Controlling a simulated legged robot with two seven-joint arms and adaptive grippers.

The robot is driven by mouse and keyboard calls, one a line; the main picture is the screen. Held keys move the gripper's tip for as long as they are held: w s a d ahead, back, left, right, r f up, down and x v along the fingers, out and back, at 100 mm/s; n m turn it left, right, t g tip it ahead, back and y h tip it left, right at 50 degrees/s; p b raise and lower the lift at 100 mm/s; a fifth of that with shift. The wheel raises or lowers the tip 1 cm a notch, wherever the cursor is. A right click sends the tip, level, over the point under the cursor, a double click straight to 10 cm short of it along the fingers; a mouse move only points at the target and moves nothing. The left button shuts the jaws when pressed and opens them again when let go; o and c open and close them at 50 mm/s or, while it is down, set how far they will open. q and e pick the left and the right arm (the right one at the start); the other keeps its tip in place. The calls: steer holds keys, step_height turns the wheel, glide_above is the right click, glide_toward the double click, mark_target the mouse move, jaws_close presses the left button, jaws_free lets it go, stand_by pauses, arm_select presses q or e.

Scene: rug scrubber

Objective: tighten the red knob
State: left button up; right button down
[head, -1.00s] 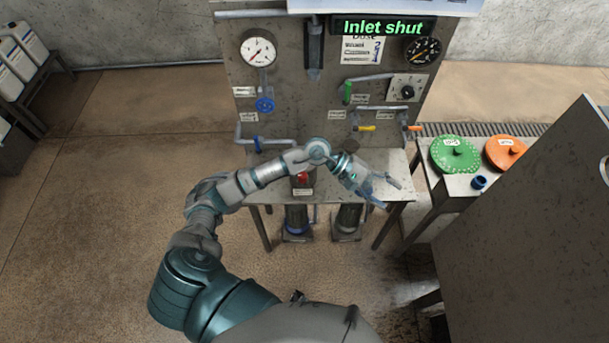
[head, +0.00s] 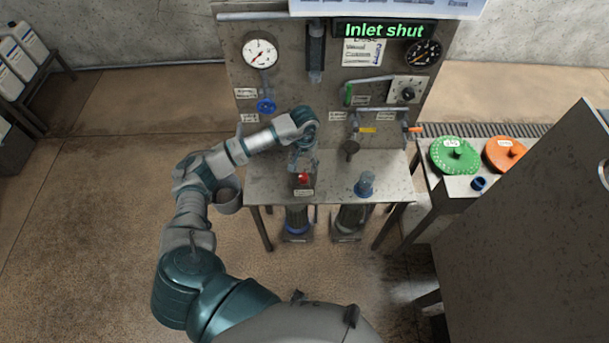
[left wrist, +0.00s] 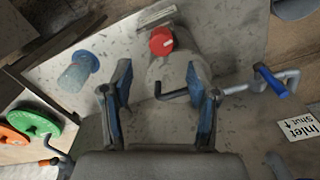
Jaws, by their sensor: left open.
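The red knob (head: 303,178) sits on a dark block near the front of the metal bench, left of centre. In the left wrist view, the red knob (left wrist: 162,41) tops a grey cylindrical body, beyond and between my fingertips. My left gripper (head: 303,157) points down just above and behind the knob in the head view. In the left wrist view, my left gripper (left wrist: 159,70) has its two blue-padded fingers spread, with nothing held and a gap to the knob. My right gripper is in neither view.
A clear blue cup (head: 366,185) stands on the bench (head: 398,188) to the right. Green (head: 455,154) and orange (head: 503,153) discs lie on the right side table.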

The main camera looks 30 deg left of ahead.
mark_target(303, 175)
arm_select(q)
steer(key=f, duration=0.6)
steer(key=shift+a+f, duration=0.3)
steer(key=shift+f, duration=0.1)
steer(key=shift+d+f, duration=0.2)
steer(key=shift+f, duration=0.4)
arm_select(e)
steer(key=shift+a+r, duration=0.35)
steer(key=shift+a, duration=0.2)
arm_select(q)
steer(key=shift+d, duration=0.1)
steer(key=shift+c, duration=1.3)
jaws_close()
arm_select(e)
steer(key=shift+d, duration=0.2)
